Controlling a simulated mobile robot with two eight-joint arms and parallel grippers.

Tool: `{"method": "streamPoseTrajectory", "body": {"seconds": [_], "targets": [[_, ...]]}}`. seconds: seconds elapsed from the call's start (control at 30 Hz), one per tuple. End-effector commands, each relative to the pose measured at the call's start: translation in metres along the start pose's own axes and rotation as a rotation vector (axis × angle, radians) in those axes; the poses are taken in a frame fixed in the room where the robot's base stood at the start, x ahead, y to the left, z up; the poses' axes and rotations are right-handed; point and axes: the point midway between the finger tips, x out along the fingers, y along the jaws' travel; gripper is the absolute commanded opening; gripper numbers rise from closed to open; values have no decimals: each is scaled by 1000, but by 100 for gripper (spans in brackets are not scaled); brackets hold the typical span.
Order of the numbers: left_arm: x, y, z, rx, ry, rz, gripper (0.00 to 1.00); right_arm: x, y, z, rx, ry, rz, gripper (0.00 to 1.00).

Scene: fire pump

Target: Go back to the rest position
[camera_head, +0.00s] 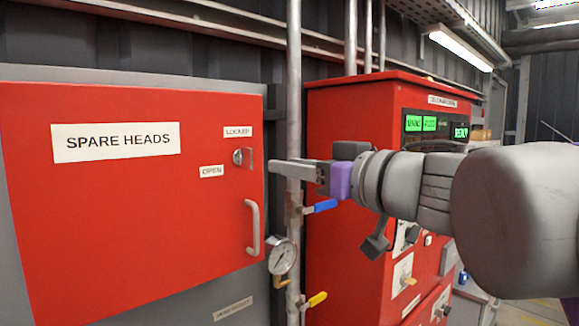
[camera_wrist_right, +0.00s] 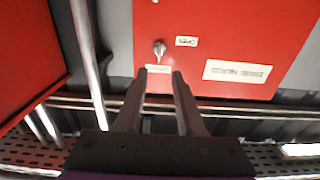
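My right gripper (camera_head: 276,167) reaches in from the right in the head view, with its fingers pointing left toward the spare heads cabinet. In the right wrist view the two fingertips (camera_wrist_right: 160,73) stand apart with nothing between them, so it is open and empty. The red cabinet door (camera_head: 120,225) looks shut. Its lock knob (camera_head: 238,157) sits between the LOCKED and OPEN labels, a little left of the fingertips. The knob also shows in the right wrist view (camera_wrist_right: 159,48), beyond the fingertips and apart from them. My left gripper is not in view.
A vertical pipe (camera_head: 294,80) passes behind my fingers. A pressure gauge (camera_head: 282,257), a blue-handled valve (camera_head: 321,206) and a yellow-handled valve (camera_head: 317,299) are below. A red control cabinet (camera_head: 340,130) with green displays stands behind my right arm. The door has a grey handle (camera_head: 252,227).

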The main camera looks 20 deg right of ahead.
Motion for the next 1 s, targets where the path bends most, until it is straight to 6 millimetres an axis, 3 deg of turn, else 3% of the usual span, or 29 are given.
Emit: {"method": "streamPoseTrajectory", "body": {"seconds": [0.3,0.47,0.57,0.7,0.87,1.0], "targets": [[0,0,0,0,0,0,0,1,2,1,-2,4,9,38],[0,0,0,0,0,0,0,12,33,20,-24,50,139,38],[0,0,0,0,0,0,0,17,68,62,-34,54,307,38],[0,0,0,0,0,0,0,8,103,162,-8,-63,531,38],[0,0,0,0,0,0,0,-15,103,283,43,-284,645,38],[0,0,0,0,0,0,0,-41,79,385,88,-501,651,38]]}}
